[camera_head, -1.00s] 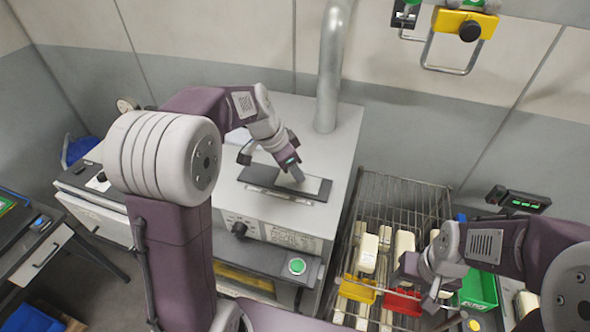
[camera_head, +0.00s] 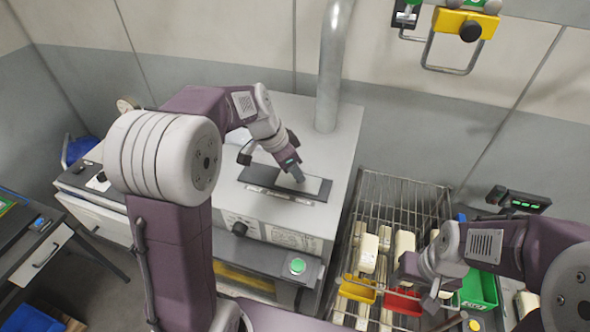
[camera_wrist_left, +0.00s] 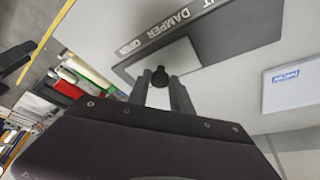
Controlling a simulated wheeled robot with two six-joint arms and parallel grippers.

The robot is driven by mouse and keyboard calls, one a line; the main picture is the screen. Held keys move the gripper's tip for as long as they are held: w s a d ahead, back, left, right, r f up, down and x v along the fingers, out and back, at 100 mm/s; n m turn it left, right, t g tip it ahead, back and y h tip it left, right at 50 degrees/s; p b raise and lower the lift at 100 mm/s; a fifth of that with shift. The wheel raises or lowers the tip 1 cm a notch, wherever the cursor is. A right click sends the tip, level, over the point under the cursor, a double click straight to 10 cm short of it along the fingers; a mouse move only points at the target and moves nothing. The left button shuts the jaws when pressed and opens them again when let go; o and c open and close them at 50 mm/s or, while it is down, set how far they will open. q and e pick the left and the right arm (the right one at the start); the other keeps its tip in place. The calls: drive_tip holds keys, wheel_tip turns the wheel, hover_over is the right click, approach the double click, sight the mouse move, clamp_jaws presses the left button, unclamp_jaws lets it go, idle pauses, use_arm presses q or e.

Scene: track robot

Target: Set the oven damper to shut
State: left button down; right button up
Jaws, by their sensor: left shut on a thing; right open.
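The oven damper (camera_head: 258,178) is a dark plate with a light grey slide (camera_head: 318,186) at its right end in the head view, on the oven's top. In the left wrist view, its label strip (camera_wrist_left: 180,26) reads DAMPER, with OPEN at the lower left end. A black knob (camera_wrist_left: 160,77) stands on the light slide (camera_wrist_left: 178,58) near the OPEN end. My left gripper (camera_head: 298,176) is shut on this knob, with a finger on either side in the wrist view (camera_wrist_left: 163,92). My right gripper (camera_head: 437,292) is open above the wire rack, away from the damper.
The pale oven (camera_head: 340,145) has a vertical pipe (camera_head: 332,70) behind the damper, and a black knob and green button (camera_head: 297,266) on its front. A wire rack (camera_head: 402,190) with pale blocks and coloured bins stands to the right. A white plate (camera_wrist_left: 290,86) lies beside the damper.

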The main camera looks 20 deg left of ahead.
use_arm(q)
drive_tip(key=shift+f, duration=0.15)
drive_tip(key=shift+a, duration=0.25)
drive_tip(key=a+b, duration=0.1)
drive_tip(key=a, duration=0.8)
drive_tip(key=shift+w+a+b, duration=0.15)
drive_tip(key=shift+a+b, duration=0.2)
drive_tip(key=shift+b, duration=0.05)
drive_tip(key=shift+d, duration=0.1)
drive_tip(key=c, duration=1.5)
unclamp_jaws()
drive_tip(key=o, duration=0.4)
drive_tip(key=shift+w, duration=0.1)
drive_tip(key=shift+c, duration=0.2)
drive_tip(key=shift+w+a, duration=0.1)
drive_tip(key=shift+a, duration=0.1)
